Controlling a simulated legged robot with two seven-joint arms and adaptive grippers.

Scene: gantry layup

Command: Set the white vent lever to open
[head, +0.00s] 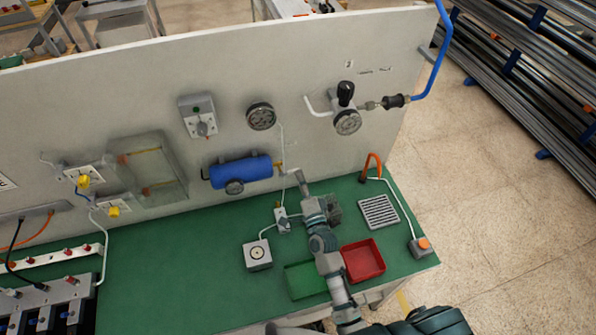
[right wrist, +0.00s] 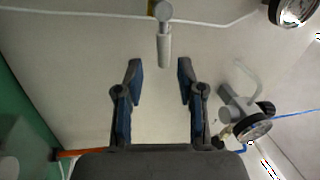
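The white vent lever (head: 301,181) sits at the right end of the blue tank, by a brass fitting. In the head view its handle slants down to the right. In the right wrist view the lever (right wrist: 164,42) is at the top centre, beyond the fingertips. My right gripper (right wrist: 160,75) is open, with nothing between its fingers and a visible gap to the lever. In the head view the right gripper (head: 333,207) is low and right of the lever, partly hidden by my arm. My left gripper is not in view.
The blue tank (head: 240,171) is mounted on the white panel (head: 330,160). Gauges (head: 261,116) and a regulator (head: 347,121) are above. The left-centre green bench is clear.

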